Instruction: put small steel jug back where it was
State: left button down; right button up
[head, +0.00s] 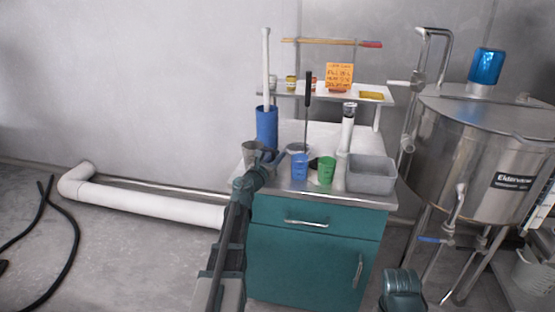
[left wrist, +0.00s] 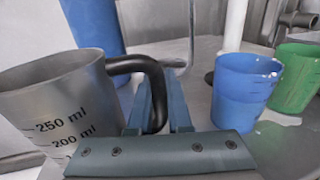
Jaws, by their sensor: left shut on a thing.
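The small steel jug (head: 251,152) is at the left end of the steel counter top in the head view. In the left wrist view the jug (left wrist: 62,105) is large at the left, with black volume marks and a dark curved handle (left wrist: 150,75). My left gripper (left wrist: 160,105) is shut on that handle. In the head view my left gripper (head: 262,165) is at the counter's left front edge, just right of the jug. The jug's base is hidden, so I cannot tell whether it touches the counter.
On the counter (head: 335,193) stand a blue cup (head: 300,167), a green cup (head: 326,170), a grey bin (head: 371,175) and a tall blue container (head: 267,127). A shelf (head: 370,97) is behind. A large steel tank (head: 480,150) stands at the right.

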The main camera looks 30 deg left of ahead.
pick_arm(q)
jog(key=shift+f, duration=0.15)
jog(key=c, duration=0.8)
grip_release()
jog(key=shift+c, duration=0.2)
jog(key=shift+s+r, duration=0.2)
jog(key=shift+s, duration=0.05)
jog(key=s, duration=1.1)
jog(key=shift+s, duration=0.25)
